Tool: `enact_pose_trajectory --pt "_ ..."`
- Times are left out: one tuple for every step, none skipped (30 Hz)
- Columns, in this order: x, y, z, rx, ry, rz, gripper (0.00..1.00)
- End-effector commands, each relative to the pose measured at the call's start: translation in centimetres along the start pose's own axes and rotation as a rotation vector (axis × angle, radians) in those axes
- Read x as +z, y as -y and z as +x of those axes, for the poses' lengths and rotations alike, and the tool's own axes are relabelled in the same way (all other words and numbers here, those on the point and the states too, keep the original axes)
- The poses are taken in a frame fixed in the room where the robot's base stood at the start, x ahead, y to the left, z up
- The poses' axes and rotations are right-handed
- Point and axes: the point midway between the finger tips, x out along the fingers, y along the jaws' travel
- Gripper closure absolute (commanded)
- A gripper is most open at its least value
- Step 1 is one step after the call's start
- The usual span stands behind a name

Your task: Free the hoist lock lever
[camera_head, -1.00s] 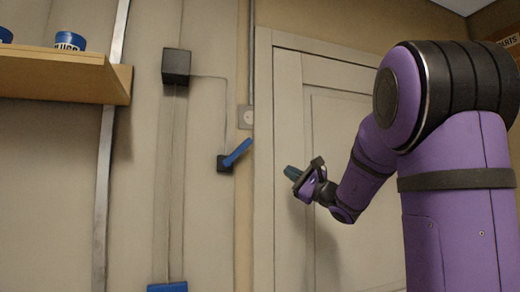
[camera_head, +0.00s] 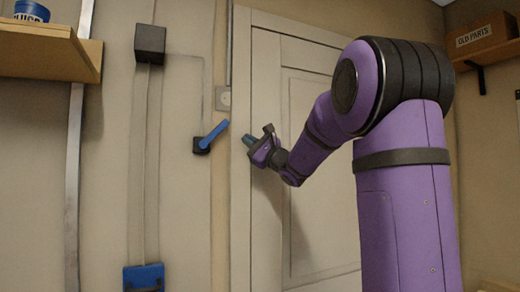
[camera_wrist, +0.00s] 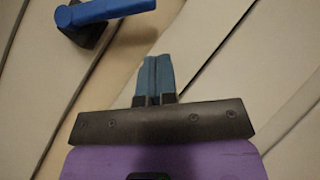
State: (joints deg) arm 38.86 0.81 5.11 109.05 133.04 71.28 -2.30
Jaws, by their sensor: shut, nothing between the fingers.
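The blue lock lever (camera_head: 213,134) sits on a small black base (camera_head: 201,146) on the wall, left of the door. Its arm slants up to the right. In the wrist view the lever (camera_wrist: 100,12) lies at the upper left, apart from my fingers. My gripper (camera_head: 248,141) is a little right of the lever's tip, in front of the door's edge. In the wrist view my gripper (camera_wrist: 155,62) has its teal fingers together with nothing between them. A black box (camera_head: 150,43) is higher on the wall, with a line running toward the lever. A blue block (camera_head: 144,278) is below it on a vertical track.
A closed panelled door (camera_head: 310,150) stands behind my arm. A light switch or outlet plate (camera_head: 223,98) is above the lever. A wooden shelf (camera_head: 45,50) with a blue can (camera_head: 32,11) juts out at left. A box marked "OLD PARTS" (camera_head: 482,34) sits on a right shelf.

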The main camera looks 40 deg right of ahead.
Motion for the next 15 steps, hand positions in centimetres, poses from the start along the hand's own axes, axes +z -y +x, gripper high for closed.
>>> enact_pose_trajectory --pt "0.0 0.0 1.0 0.0 0.003 0.0 1.0" --pt "0.0 0.0 1.4 0.0 0.001 0.0 1.0" --pt "0.3 0.0 2.0 0.0 0.003 0.0 1.0" --pt "0.8 0.0 2.3 -0.001 0.003 -0.001 1.0" --pt "1.1 0.1 2.6 -0.001 0.002 -0.001 1.0" --pt "1.5 0.1 3.0 -0.001 0.003 -0.001 1.0" --pt "1.7 0.1 3.2 -0.001 0.002 -0.001 1.0" --pt "1.9 0.0 3.4 -0.001 0.001 0.0 1.0" --pt "2.1 0.0 3.7 -0.001 0.001 0.0 1.0" --pt "2.3 0.0 3.8 -0.001 0.001 0.0 1.0" --pt "2.4 0.0 4.0 -0.001 0.001 0.0 1.0" --pt "2.6 0.0 4.1 -0.001 0.001 0.0 1.0" --pt "2.7 0.0 4.2 -0.001 0.0 0.0 1.0" --pt "2.7 0.0 4.3 -0.001 0.0 0.0 1.0" --pt "2.8 0.0 4.3 -0.001 0.0 0.0 1.0"
